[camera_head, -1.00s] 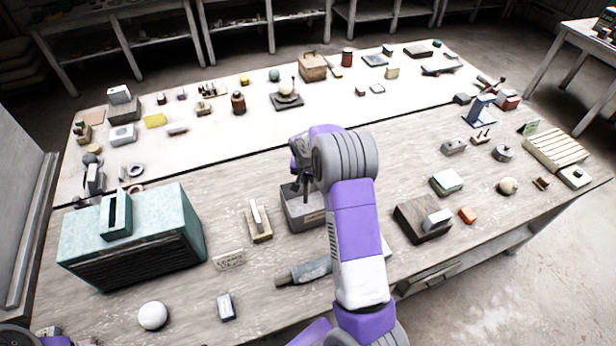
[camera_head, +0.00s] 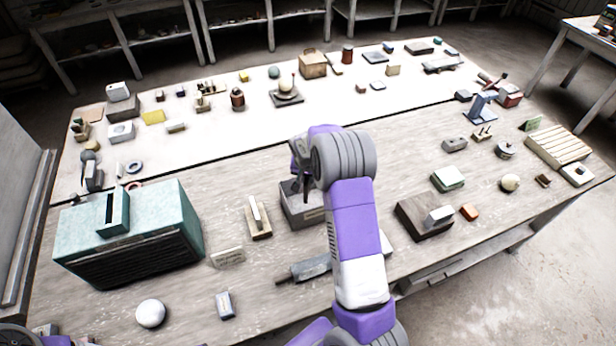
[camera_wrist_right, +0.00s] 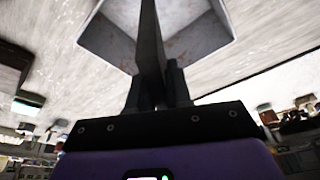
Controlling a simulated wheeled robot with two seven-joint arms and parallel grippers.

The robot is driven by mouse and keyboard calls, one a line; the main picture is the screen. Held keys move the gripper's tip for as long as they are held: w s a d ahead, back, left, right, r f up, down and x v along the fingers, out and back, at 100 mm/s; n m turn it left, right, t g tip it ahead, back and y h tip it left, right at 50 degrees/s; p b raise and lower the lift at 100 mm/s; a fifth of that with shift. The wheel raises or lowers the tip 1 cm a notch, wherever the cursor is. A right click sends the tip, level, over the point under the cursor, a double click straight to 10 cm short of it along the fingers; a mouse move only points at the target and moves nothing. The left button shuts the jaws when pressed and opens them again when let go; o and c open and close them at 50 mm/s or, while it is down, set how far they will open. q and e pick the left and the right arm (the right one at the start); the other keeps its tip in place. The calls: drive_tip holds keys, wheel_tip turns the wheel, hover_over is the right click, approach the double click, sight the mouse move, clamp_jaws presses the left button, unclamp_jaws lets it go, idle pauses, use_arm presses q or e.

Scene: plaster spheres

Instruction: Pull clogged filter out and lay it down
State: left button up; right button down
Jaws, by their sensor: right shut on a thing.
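My right gripper (camera_head: 298,186) is over a grey open-topped box (camera_head: 303,214) near the middle of the bench. In the right wrist view my gripper (camera_wrist_right: 157,85) is shut on a thin, dark grey plate (camera_wrist_right: 150,45), seen edge-on. The plate stands between the fingers and reaches over the open grey box (camera_wrist_right: 200,40). I take it to be the filter, but its face is hidden. Whether its far end touches the box floor cannot be told. A teal housing (camera_head: 165,215) with a slotted top piece (camera_head: 113,212) and dark front louvres stands at left. My left gripper is not in view.
A wooden holder with a pale upright piece (camera_head: 257,217) stands just left of the grey box. A small sign (camera_head: 228,258), a white ball (camera_head: 151,313) and a grey tool (camera_head: 308,269) lie in front. A dark block (camera_head: 425,215) is to the right.

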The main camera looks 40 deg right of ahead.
drive_tip(key=shift+f, duration=0.35)
drive_tip(key=shift+s+a+f+b, duration=0.15)
drive_tip(key=shift+s+f+b, duration=0.1)
drive_tip(key=shift+f+b, duration=0.35)
drive_tip(key=shift+s+a+f+b, duration=0.15)
drive_tip(key=shift+f+b, duration=0.25)
drive_tip(key=shift+b, duration=0.4)
drive_tip(key=c, duration=1.4)
unclamp_jaws()
drive_tip(key=shift+d+f, duration=0.1)
drive_tip(key=shift+d, duration=0.05)
drive_tip(key=o, duration=0.4)
drive_tip(key=shift+w+d+f, duration=0.3)
drive_tip(key=shift+w+f, duration=0.05)
drive_tip(key=shift+w, duration=0.3)
drive_tip(key=shift+o, duration=0.2)
drive_tip(key=shift+s+a+r, duration=0.25)
drive_tip(key=shift+s+r, duration=0.1)
drive_tip(key=shift+s, duration=0.05)
drive_tip(key=shift+w+d+f, duration=0.1)
drive_tip(key=shift+w, duration=0.05)
